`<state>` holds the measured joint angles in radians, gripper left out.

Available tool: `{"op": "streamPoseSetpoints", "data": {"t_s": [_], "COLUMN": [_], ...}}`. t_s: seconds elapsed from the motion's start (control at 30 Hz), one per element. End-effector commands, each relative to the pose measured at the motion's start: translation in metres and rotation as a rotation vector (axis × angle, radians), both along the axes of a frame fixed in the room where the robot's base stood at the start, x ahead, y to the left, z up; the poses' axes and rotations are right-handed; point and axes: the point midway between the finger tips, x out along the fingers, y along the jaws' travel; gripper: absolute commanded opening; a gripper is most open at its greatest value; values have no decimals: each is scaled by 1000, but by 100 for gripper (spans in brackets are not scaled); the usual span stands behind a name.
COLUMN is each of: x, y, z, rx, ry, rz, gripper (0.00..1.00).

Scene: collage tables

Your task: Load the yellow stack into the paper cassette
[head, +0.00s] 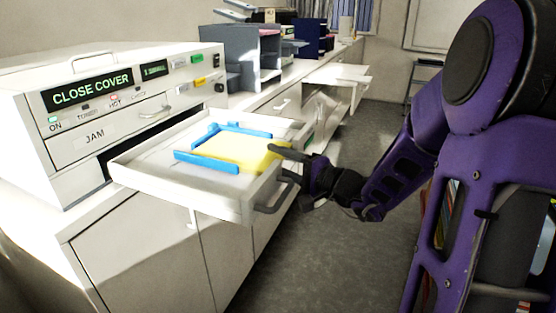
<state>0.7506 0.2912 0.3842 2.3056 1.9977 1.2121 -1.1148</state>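The paper cassette (243,202) is a white tray pulled out from the front of the machine. The yellow stack (243,153) lies flat inside it, between blue guides (205,161) at its near left and far left sides. My gripper (282,153) reaches in from the right over the cassette's right wall. Its dark fingertips are at the right corner of the yellow stack. I cannot tell whether they grip it or only touch it. The lower part of the gripper is partly lost against the dark cassette handle (277,197).
Open grey floor (350,240) lies to the right.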

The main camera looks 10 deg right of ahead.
Motion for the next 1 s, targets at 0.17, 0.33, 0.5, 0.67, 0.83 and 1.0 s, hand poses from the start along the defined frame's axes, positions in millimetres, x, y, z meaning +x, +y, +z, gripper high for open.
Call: {"op": "streamPoseSetpoints", "data": {"t_s": [0.17, 0.33, 0.5, 0.67, 0.83, 1.0], "x": [0, -3, -22, -52, -86, -115], "y": [0, -3, -17, -41, -67, -88], "z": [0, -1, 0, 0, 0, -1], "rx": [-1, -1, -2, -1, -2, -1], "ry": [1, 3, 2, 2, 1, 1], "rz": [0, -1, -3, -6, -6, -4], "gripper": [50, 50, 50, 50, 50, 50]}}
